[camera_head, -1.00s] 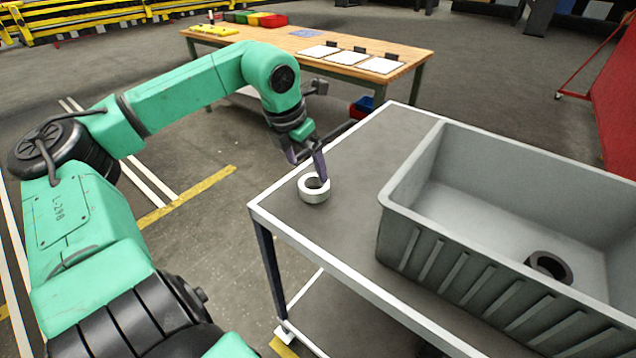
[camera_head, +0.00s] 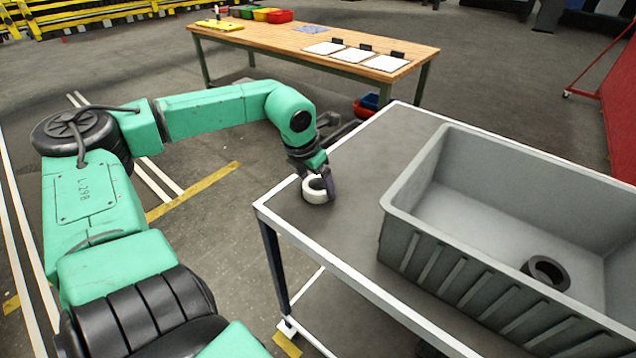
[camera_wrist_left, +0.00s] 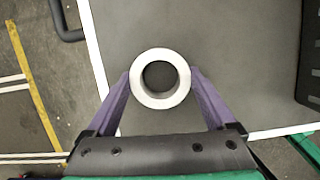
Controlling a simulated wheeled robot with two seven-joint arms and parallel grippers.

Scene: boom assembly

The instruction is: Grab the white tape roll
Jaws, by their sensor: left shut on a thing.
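The white tape roll (camera_head: 315,195) lies flat on the grey cart top near its left corner. My left gripper (camera_head: 322,183) has come down over the roll, with its fingers low at the cart top. In the left wrist view the roll (camera_wrist_left: 160,98) sits between the two purple fingers (camera_wrist_left: 160,92), one on each outer side, and they are closed against it. The roll's hole is empty. My right gripper is not in view.
A large grey bin (camera_head: 470,250) stands on the cart (camera_head: 350,170), right of the roll, with a dark roll (camera_head: 546,271) inside. A wooden table (camera_head: 290,42) with white sheets and coloured bins stands behind. The cart top around the roll is clear.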

